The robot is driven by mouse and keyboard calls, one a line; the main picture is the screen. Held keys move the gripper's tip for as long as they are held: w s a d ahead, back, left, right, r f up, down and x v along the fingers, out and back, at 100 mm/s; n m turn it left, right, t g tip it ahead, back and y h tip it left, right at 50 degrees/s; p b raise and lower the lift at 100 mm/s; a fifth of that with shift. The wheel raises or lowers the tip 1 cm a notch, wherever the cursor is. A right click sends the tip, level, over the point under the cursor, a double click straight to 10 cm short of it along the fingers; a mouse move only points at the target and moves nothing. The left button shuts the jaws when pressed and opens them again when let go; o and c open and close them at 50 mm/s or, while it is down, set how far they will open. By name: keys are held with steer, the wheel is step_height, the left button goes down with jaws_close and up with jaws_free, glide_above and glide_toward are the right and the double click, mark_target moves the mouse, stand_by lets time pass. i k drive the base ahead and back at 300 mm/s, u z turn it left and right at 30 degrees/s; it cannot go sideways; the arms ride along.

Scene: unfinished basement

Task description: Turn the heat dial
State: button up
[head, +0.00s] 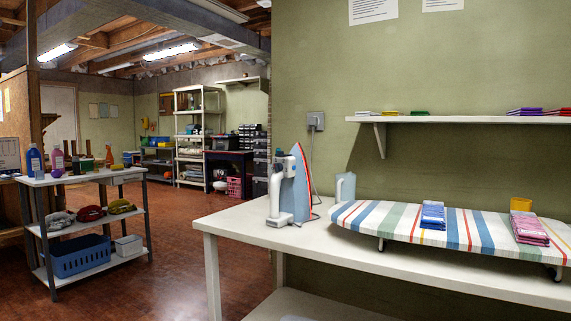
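A white and light-blue clothes iron (297,187) with a red edge line stands upright on its heel, near the left end of a white table (256,226). Its white handle side faces left. I cannot make out a heat dial on it; it is too small or hidden at this distance. A dark cord runs from the iron up to a wall outlet (316,121). My gripper is not in view.
A striped ironing board (397,222) stands on the table, bearing folded blue cloth (433,215) and pink cloth (530,229). A light-blue jug (345,187) stands behind it. A wall shelf (460,119) hangs above. A cart (88,178) stands left; brown floor (180,260) between is clear.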

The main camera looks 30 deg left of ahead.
mark_target(278, 167)
steer(key=u, duration=0.35)
steer(key=i, duration=1.05)
steer(key=u, duration=0.7)
